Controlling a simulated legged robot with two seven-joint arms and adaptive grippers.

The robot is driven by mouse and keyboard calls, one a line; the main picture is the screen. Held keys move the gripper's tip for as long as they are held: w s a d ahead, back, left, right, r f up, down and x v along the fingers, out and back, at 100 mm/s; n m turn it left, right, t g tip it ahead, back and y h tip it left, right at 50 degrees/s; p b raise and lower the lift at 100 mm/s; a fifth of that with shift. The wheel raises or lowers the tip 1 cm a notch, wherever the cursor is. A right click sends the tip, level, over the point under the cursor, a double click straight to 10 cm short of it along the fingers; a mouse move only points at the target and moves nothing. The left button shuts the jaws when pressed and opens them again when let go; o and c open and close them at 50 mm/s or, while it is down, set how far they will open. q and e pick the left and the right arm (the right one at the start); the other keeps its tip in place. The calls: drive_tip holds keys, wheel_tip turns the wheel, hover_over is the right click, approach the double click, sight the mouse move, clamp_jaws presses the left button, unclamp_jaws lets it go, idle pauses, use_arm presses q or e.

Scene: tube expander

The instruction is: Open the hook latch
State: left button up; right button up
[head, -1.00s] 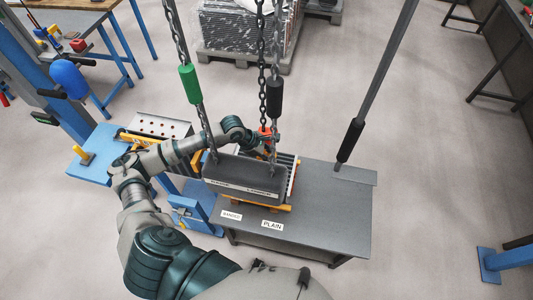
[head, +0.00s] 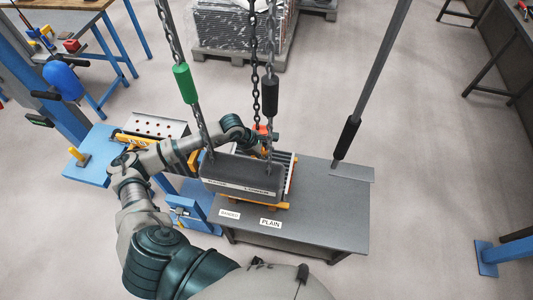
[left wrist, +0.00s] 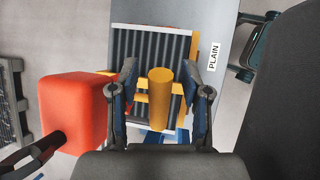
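A yellow cylinder (left wrist: 160,88), like a handle or post, stands between the fingers of my left gripper (left wrist: 160,80) in the left wrist view. The fingers are apart, with visible gaps to the cylinder on both sides. In the head view my left gripper (head: 268,146) is behind the hanging dark block, at the ribbed unit (head: 287,170) with yellow edges. I cannot make out a hook shape; the block and the chains hide much of this area. A red-orange block (left wrist: 78,112) is close on the left in the wrist view. My right gripper is not in view.
A dark grey block (head: 243,178) hangs on chains (head: 269,60) close in front of the gripper. The grey table (head: 320,215) has free room on its right, near a slanted rod (head: 372,85). A blue bench (head: 92,160) stands at the left.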

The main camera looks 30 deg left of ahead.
use_arm(q)
drive_tip(key=v, duration=1.2)
drive_tip(key=shift+w+a+f, duration=0.1)
